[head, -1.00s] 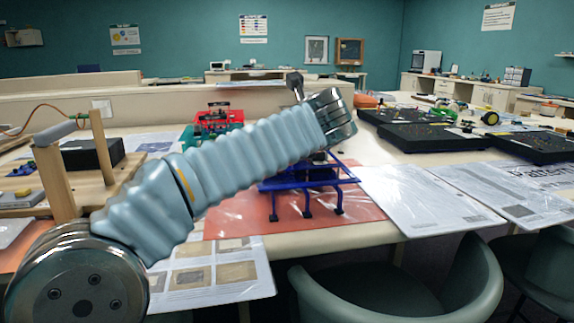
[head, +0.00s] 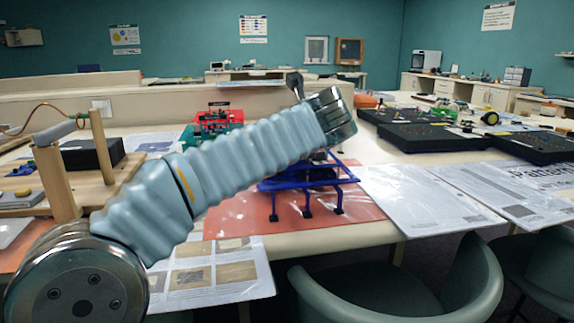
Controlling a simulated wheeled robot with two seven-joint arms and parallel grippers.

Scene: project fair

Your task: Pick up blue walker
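The blue walker (head: 306,184), a low open frame with thin legs and dark feet, stands upright on an orange-red mat (head: 365,207) on the table. My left arm comes in from the left and crosses in front of the walker's upper left part. My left gripper (head: 333,118), at the silvery end of the arm, is just above and behind the walker's top in the picture. Its fingertips are hidden, so I cannot tell whether it touches the walker or is open. My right gripper is not in view.
A red and green model (head: 212,122) stands behind my arm. Printed sheets (head: 428,203) lie right of the mat. Black trays (head: 418,136) with small parts are farther right. A wooden frame and black box (head: 92,153) stand left. Dark green chairs (head: 455,275) are at the table's front edge.

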